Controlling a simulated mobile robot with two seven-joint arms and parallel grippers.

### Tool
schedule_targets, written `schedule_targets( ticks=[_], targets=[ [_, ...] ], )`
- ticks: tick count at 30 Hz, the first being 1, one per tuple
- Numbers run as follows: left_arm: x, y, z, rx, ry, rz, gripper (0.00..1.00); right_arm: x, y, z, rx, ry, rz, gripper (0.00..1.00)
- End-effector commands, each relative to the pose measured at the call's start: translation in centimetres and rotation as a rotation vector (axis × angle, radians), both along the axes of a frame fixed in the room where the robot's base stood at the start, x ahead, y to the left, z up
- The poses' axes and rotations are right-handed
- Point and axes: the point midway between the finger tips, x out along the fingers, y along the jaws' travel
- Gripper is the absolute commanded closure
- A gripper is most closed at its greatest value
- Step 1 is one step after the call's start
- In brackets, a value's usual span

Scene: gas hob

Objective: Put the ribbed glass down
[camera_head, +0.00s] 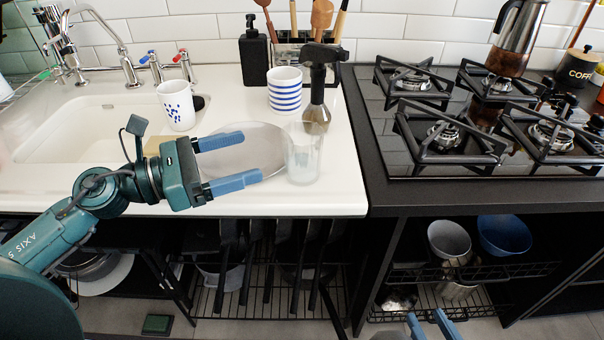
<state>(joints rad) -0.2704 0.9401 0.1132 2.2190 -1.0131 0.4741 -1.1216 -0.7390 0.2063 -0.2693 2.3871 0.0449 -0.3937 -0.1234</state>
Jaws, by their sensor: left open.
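The ribbed glass (304,153), clear and see-through, stands upright on the white counter near its front edge, left of the hob. My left gripper (252,157) is open, with its two blue fingers pointing right towards the glass. The fingertips are a little left of the glass and nothing shows between them but a grey plate behind. My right gripper (432,325) shows only as blue fingertips at the bottom edge, apart from each other, low in front of the cabinets.
A grey plate (240,149) lies behind the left fingers. The sink (60,125) is left. The gas hob (480,115) with a moka pot (517,38) is right.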

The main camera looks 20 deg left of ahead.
Motion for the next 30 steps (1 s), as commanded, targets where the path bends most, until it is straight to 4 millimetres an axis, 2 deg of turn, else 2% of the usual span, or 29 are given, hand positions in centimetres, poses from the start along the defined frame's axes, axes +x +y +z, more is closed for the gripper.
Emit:
schedule_targets(
  ticks=[15, 25, 30],
  targets=[
    [4.0, -4.9, 0.5, -0.001, 0.001, -0.004, 0.19, -0.4, -0.8, 2.6, 0.047, -0.004, -0.038, 0.69],
    [5.4, -6.9, 0.2, 0.000, 0.001, -0.005, 0.19, -0.5, -1.0, 3.6, 0.069, -0.010, -0.052, 0.69],
    [6.8, -9.2, 0.0, -0.001, 0.001, -0.005, 0.19, -0.6, -1.5, 4.8, 0.091, -0.017, -0.069, 0.69]
  ],
)
